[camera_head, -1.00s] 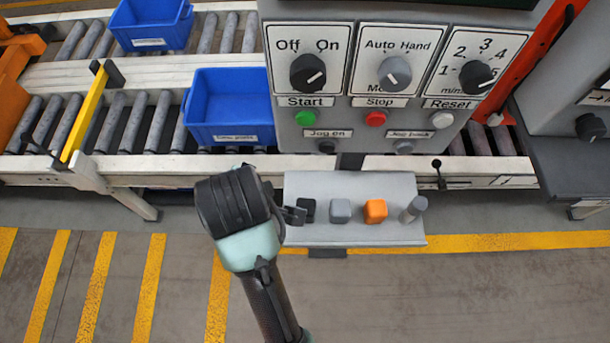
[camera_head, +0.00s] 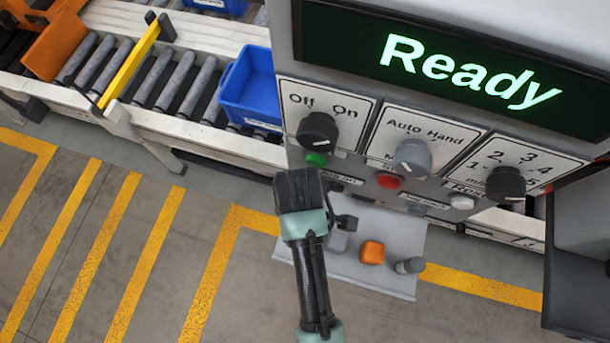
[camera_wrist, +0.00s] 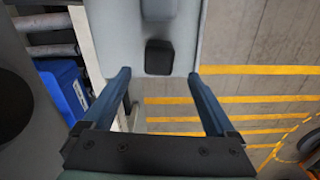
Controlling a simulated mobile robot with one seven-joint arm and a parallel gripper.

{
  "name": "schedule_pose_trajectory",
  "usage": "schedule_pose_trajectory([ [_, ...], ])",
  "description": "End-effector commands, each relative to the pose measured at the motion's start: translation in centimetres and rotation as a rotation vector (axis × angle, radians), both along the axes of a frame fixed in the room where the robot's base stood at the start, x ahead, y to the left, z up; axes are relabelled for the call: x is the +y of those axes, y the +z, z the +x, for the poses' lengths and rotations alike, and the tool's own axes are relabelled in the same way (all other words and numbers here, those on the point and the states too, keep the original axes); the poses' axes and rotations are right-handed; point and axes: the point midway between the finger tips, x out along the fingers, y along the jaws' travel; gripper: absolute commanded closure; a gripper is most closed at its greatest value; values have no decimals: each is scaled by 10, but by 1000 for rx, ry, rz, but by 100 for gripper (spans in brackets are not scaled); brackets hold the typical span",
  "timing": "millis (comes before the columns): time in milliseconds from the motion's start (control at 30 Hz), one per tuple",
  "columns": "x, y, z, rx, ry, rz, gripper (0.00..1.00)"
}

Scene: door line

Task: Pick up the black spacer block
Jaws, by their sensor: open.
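The black spacer block (camera_wrist: 159,57) lies on the grey shelf (camera_wrist: 122,38) in the wrist view, near the shelf's edge. My gripper (camera_wrist: 159,76) is open, with one finger to each side of the block's line and the block just beyond the fingertips. Nothing is between the fingers. In the head view my gripper (camera_head: 346,222) is over the left part of the shelf (camera_head: 395,283), and my arm hides the black block there.
On the shelf stand a grey block (camera_head: 338,241), an orange block (camera_head: 372,252) and a grey cylinder (camera_head: 409,266). The control panel with knobs (camera_head: 411,158) and buttons rises right behind. A blue bin (camera_head: 250,92) sits on the roller conveyor at left.

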Motion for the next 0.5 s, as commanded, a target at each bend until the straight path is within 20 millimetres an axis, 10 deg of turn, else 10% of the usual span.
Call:
schedule_pose_trajectory([
  [500, -5, -51, -2, 2, 1, 0, 9],
])
